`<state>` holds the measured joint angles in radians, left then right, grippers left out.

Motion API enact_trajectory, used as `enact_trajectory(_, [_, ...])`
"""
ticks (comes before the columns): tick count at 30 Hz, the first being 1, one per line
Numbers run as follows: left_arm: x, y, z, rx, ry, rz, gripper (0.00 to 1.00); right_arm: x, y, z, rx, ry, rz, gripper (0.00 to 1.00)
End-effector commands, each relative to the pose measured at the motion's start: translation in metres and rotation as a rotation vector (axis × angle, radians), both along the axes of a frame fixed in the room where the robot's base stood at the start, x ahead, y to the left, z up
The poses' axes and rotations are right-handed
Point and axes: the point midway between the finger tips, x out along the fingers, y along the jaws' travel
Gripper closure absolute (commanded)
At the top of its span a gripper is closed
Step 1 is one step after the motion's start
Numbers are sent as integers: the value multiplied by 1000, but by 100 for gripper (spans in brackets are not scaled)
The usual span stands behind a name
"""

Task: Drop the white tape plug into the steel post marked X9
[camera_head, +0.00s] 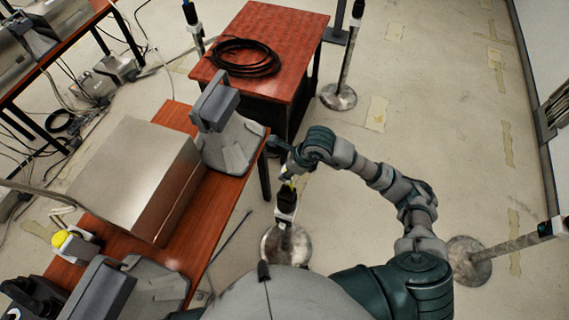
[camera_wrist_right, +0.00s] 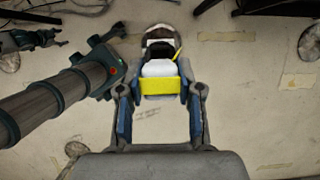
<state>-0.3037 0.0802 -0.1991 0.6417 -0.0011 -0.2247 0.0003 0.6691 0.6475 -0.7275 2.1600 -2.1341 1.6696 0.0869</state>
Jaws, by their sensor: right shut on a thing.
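My right gripper (camera_head: 286,178) is shut on the white plug (camera_wrist_right: 160,70), which has a yellow band across its near side in the right wrist view. In that view the plug sits between the two fingertips. The dark opening of a steel post shows just beyond it. In the head view the post (camera_head: 285,211) has a black top and white collar and stands upright below the gripper. The plug appears at or just over the post's top; I cannot tell whether it is inside. No X9 mark is readable. My left gripper cannot be made out.
A red-brown cabinet (camera_head: 285,30) with coiled black cable (camera_head: 246,57) is behind. Other posts stand at the right (camera_head: 510,243) and back (camera_head: 348,60). The right floor is mostly clear.

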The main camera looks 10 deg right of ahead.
Motion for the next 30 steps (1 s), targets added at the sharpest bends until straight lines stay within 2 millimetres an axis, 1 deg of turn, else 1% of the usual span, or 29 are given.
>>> enact_trajectory(3, [-6,1,1,2,11,0,44,0,-1,-2,2,-1,-1,100])
enact_trajectory(7, [-8,2,-4,3,13,0,44,0,-1,-10,2,1,-1,100])
enact_trajectory(18, [-8,2,-30,3,14,0,44,0,-1,-52,2,1,0,100])
enact_trajectory(26, [-8,1,-39,2,15,0,44,0,-1,-64,2,-1,-1,100])
enact_trajectory(30, [-9,1,-52,2,16,0,44,0,-1,-77,1,-1,0,100])
